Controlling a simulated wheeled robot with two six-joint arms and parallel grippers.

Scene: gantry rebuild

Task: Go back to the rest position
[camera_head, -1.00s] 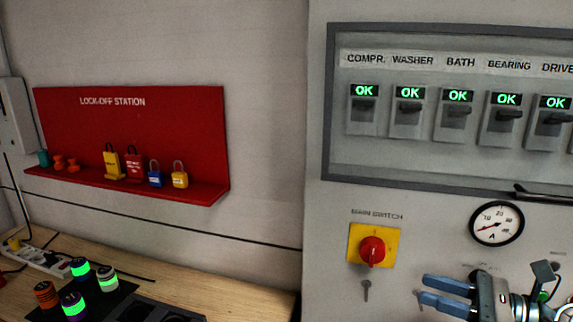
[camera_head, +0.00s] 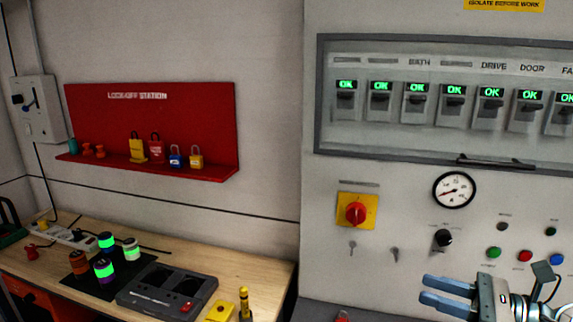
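My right gripper (camera_head: 447,293) shows at the lower right of the head view, in front of the grey control cabinet (camera_head: 390,250). Its two blue-grey fingers point left and stand apart, with nothing between them. It is below the dark selector knob and clear of the yellow and red main switch (camera_head: 356,211). My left gripper is not in the view.
A workbench (camera_head: 220,262) at the lower left holds several banded cylinders, a dark two-bay device (camera_head: 168,292) and a power strip (camera_head: 67,236). A red lock-off board (camera_head: 200,120) with padlocks hangs above. A breaker row (camera_head: 454,100) and gauge (camera_head: 453,190) are on the cabinet.

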